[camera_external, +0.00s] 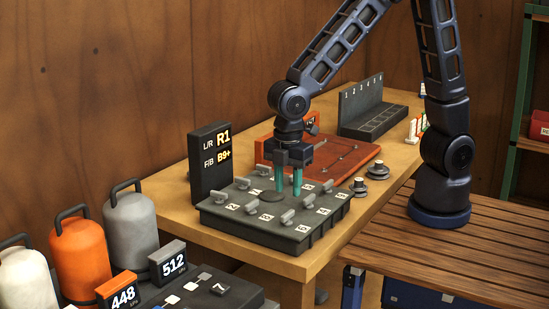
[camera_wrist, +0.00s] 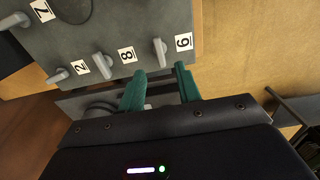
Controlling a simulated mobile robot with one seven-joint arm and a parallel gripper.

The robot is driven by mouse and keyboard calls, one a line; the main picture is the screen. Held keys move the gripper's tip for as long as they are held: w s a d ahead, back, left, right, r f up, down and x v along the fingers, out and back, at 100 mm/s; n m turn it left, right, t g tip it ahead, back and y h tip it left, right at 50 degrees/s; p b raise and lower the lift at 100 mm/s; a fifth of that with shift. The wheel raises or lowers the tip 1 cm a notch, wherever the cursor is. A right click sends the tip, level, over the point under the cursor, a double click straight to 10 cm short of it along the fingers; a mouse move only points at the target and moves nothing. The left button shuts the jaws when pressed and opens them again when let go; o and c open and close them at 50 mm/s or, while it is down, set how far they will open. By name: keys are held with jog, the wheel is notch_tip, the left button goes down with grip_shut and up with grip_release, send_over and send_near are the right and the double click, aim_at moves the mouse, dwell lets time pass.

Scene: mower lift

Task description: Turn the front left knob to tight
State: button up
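A dark grey panel (camera_external: 262,223) with several grey lever knobs and numbered white labels sits on the wooden table. One knob (camera_external: 287,217) is on its near side. I cannot tell for certain which knob is the front left one. My gripper (camera_external: 288,191) points down over the panel, its two teal fingers apart with nothing between them. In the wrist view, my gripper (camera_wrist: 160,72) has its fingertips near a knob (camera_wrist: 160,52) beside a label reading 6 or 9. Another knob (camera_wrist: 102,64) is beside the 8 label. Whether the fingers touch the panel is unclear.
A black display (camera_external: 209,164) reading R1 and B9+ stands behind the panel. A red tray (camera_external: 345,163) and a black slotted rack (camera_external: 375,118) lie farther back. Small round weights (camera_external: 376,171) are right of the panel. Grey, orange and white canisters (camera_external: 80,248) stand at front left.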

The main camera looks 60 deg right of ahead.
aim_at(288, 213)
notch_tip(288, 213, down, 7)
jog(key=shift+r, duration=0.1)
dwell(0.4)
grip_shut()
